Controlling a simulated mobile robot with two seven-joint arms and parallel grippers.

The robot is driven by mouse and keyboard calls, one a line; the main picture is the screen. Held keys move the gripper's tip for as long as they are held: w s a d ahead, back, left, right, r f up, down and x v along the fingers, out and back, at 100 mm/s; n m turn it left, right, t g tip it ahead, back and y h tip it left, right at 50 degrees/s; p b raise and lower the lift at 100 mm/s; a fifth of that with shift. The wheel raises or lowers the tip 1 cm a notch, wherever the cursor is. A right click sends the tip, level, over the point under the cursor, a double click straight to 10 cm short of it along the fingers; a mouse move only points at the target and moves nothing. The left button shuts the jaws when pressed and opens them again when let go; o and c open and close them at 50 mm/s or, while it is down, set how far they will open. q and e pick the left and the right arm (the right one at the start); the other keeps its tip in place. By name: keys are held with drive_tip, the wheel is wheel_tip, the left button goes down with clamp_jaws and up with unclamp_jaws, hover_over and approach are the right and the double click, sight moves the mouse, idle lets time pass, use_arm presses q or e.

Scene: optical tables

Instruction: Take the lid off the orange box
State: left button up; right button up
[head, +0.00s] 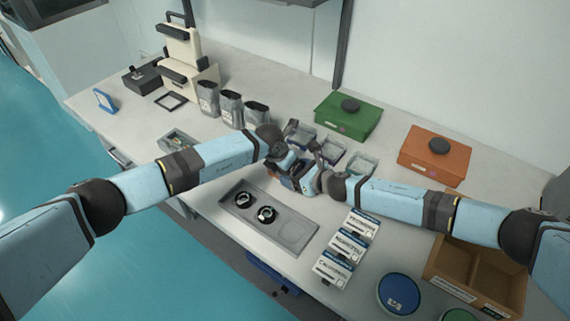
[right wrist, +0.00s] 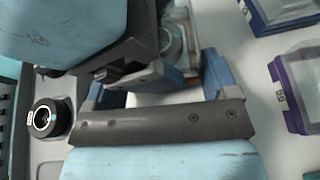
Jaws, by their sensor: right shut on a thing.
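The orange box (head: 432,160) stands at the right rear of the table. My right gripper (head: 303,178) is well left of the box, over the table's middle, and close to my left gripper (head: 286,160).
A green box (head: 348,121) with a dark knob stands left of the orange one. Clear-lidded containers (head: 362,164) lie behind the grippers. In front are a grey tray (head: 290,233) with two dark round pieces, labelled boxes (head: 349,246), a divided wooden crate (head: 462,254) and a blue disc (head: 398,292).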

use_arm(q)
drive_tip(key=shift+c, duration=0.8)
drive_tip(key=shift+r, duration=0.45)
drive_tip(key=shift+w+r, duration=0.1)
